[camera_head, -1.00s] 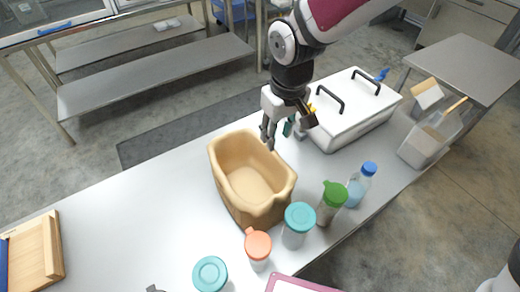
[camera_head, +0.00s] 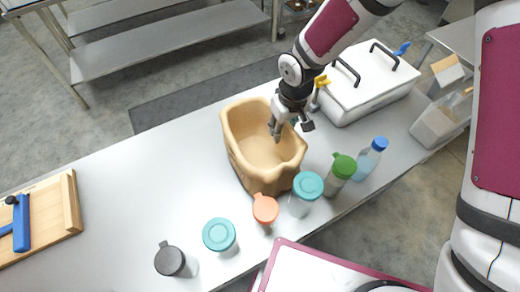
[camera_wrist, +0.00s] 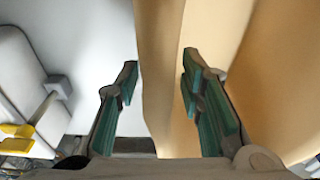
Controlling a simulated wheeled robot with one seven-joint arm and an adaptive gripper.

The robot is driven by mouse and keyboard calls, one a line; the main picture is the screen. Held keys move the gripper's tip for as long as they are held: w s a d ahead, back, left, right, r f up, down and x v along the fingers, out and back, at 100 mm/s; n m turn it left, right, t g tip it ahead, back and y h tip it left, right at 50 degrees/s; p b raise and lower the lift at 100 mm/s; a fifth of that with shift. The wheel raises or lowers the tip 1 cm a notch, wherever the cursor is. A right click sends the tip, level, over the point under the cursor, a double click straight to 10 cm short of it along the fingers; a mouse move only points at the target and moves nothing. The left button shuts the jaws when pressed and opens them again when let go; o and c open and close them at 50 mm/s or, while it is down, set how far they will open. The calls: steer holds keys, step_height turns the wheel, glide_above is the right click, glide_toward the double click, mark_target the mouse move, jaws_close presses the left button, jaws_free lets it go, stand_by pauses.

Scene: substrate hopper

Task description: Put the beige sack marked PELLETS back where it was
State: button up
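The beige sack (camera_head: 238,150) stands open-topped on the grey table in the head view. I see no PELLETS lettering on it. My gripper (camera_head: 290,129) is at the sack's far right rim. In the wrist view my gripper (camera_wrist: 160,88) is open, with one green-padded finger on each side of the sack's wall (camera_wrist: 158,45). The right finger is on the side of the sack's inside, the left finger on the side of the table. The wall runs between them with a gap at the left finger; contact at the right finger cannot be told.
A white lidded box (camera_head: 365,90) with black handles and a yellow part stands close right. Several bottles, including a green-lidded one (camera_head: 340,170) and an orange-lidded one (camera_head: 265,209), line the near side. A wooden board (camera_head: 45,230) lies far left; the table between is clear.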

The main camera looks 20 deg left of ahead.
steer(key=shift+w+f, duration=0.1)
steer(key=shift+f, duration=0.6)
steer(key=shift+c, duration=0.6)
jaws_close()
steer(key=shift+a, duration=0.1)
steer(key=shift+r, duration=0.15)
